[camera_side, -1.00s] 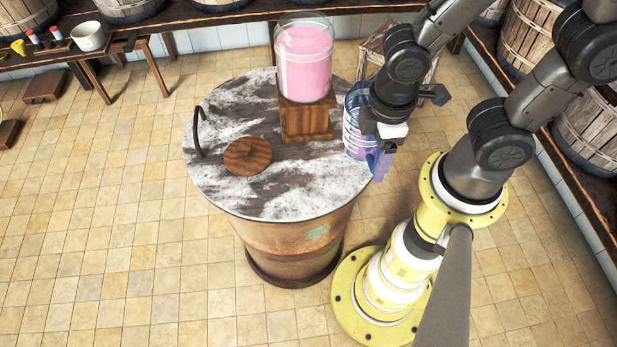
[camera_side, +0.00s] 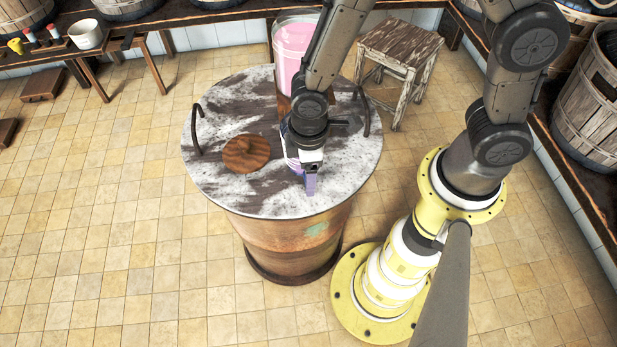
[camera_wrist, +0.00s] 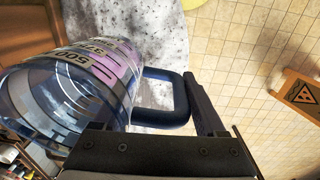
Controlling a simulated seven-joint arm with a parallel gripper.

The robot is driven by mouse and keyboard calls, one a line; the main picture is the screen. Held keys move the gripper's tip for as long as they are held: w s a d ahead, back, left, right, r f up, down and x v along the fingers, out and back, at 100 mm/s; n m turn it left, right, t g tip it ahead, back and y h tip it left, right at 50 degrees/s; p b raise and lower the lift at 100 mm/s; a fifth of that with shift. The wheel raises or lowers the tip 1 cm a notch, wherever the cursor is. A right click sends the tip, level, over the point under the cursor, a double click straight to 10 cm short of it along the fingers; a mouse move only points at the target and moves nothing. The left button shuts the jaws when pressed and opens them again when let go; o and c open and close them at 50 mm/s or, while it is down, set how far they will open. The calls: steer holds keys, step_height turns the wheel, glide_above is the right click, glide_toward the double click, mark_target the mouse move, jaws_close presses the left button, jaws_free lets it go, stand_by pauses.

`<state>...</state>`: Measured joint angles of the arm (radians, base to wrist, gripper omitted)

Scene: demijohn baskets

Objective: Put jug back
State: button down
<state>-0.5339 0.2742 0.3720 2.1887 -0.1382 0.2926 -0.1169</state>
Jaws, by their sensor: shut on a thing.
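The clear blue-tinted measuring jug (camera_wrist: 75,85) fills the left of the wrist view, with printed markings and pink liquid showing inside. In the side view a strip of the jug (camera_side: 291,158) shows beside my gripper (camera_side: 311,172), over the grey-white barrel top (camera_side: 235,195); the arm hides the rest. My gripper is shut on the jug's blue handle (camera_wrist: 178,98). I cannot tell whether the jug touches the barrel top. The glass vessel with pink liquid (camera_side: 290,45) stands on a wooden block at the back of the barrel top, partly hidden by my arm.
A round wooden lid (camera_side: 245,154) lies on the barrel top left of the jug. Dark handles stand at its left (camera_side: 196,130) and right (camera_side: 365,112) edges. A worn wooden stool (camera_side: 400,50) stands behind. The front of the barrel top is clear.

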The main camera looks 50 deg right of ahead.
steer(key=shift+f, duration=1.4)
steer(key=shift+f, duration=0.15)
jaws_free()
